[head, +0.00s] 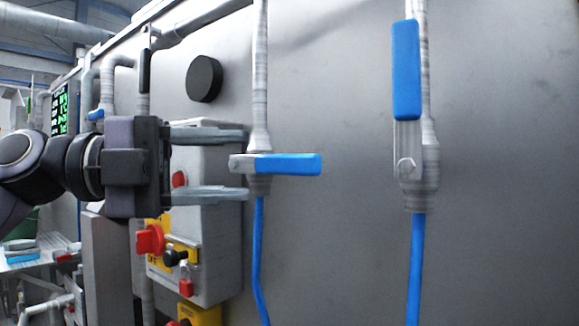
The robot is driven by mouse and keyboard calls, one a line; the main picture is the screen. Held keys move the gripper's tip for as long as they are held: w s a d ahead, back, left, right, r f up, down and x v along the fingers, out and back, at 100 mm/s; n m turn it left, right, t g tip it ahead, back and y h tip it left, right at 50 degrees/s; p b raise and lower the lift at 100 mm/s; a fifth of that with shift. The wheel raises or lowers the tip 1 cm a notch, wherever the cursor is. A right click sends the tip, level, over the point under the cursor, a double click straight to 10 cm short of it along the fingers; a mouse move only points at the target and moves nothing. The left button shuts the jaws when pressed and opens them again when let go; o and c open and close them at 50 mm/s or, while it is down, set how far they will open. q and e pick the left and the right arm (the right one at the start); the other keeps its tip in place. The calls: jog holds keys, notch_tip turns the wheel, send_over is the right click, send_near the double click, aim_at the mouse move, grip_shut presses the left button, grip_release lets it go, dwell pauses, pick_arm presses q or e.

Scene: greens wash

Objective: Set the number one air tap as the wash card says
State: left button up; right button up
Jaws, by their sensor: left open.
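A tap with a blue lever handle (290,164) sits on a vertical pipe in the middle of the head view; its lever lies level, pointing right, across the pipe. A second tap to its right has a blue lever (407,70) pointing straight up along its pipe. I cannot read any number on either tap. My left gripper (246,163) is open, its two fingers reaching right, one above and one below the pivot end of the level lever. I cannot tell whether they touch it. No wash card can be made out. My right gripper does not show.
A grey control box (212,225) with a red knob (150,240) stands behind and below my left gripper. A black round knob (204,79) is on the steel wall above. Blue hoses (416,270) hang below the taps. A dark screen (59,108) shows at the far left.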

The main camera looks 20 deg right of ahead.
aim_at(280, 164)
pick_arm(q)
jog(key=shift+s+d+p, duration=0.25)
jog(key=shift+d+p, duration=0.15)
jog(key=shift+d, duration=1.4)
jog(key=shift+s+d+p, duration=0.2)
jog(key=shift+d+p, duration=0.15)
jog(key=shift+d, duration=1.4)
grip_shut()
